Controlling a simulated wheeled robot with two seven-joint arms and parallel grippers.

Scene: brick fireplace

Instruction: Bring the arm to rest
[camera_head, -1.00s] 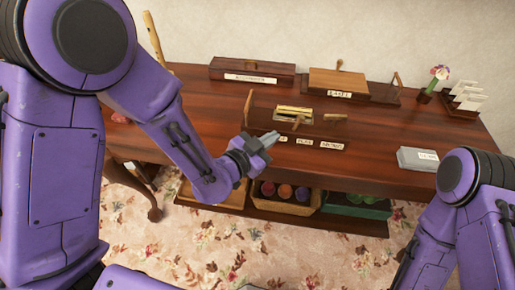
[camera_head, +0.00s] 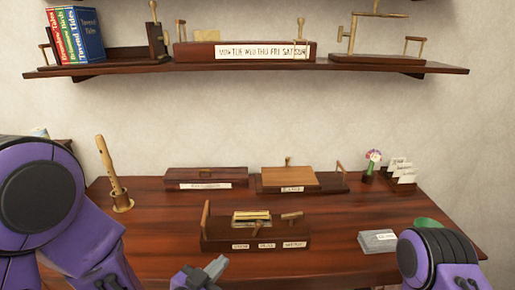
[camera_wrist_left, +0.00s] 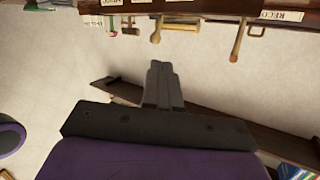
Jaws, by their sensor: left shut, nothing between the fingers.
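My left arm (camera_head: 95,250) comes in from the left, purple with dark joints. My left gripper (camera_head: 210,270) shows at the bottom of the head view, in front of the desk's front edge. Its fingers are together with nothing between them, as the left wrist view also shows (camera_wrist_left: 163,80). My right arm (camera_head: 437,258) shows at the lower right; its gripper is out of the picture.
The wooden desk (camera_head: 155,235) holds a labelled rack (camera_head: 215,236), a long box (camera_head: 205,178), a flute in a stand (camera_head: 110,172), a grey box (camera_head: 378,241) and a card holder (camera_head: 403,172). A wall shelf (camera_head: 250,68) with books hangs above.

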